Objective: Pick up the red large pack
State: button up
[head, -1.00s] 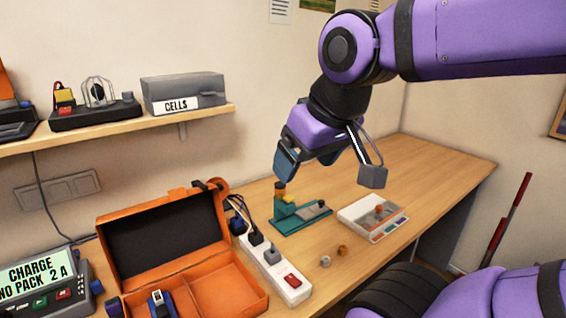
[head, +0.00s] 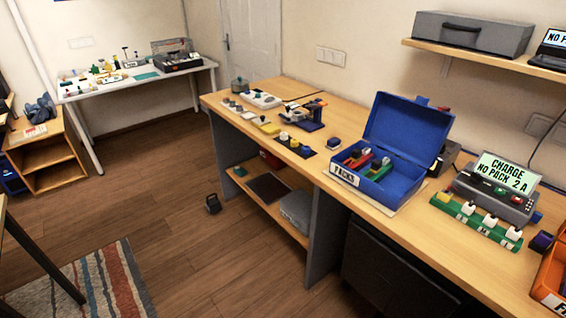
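The open blue box (head: 415,186) labelled PACKS stands on the long wooden bench, lid up. Several small packs lie inside it, red, green and dark ones, close together. A red pack (head: 356,158) shows at the left of its inside. At this size I cannot tell which red one is the large pack. My gripper and arm are not in view in the head view now.
Right of the box stand a charger (head: 492,192) reading CHARGE NO PACK 2 A and a green strip (head: 478,221) with white plugs. Small parts fill the bench's left end. The wooden floor (head: 200,230) before the bench is mostly open, with a striped rug (head: 100,280).

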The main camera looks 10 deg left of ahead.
aim_at(356, 165)
jog(key=j+u, duration=0.25)
jog(key=z, duration=0.45)
jog(key=i+j+z, duration=0.25)
jog(key=j+z, duration=0.3)
jog(key=j, duration=0.2)
jog(key=j+z, duration=0.25)
jog(key=j, duration=0.15)
jog(key=j+z, duration=0.3)
jog(key=j, duration=3.05)
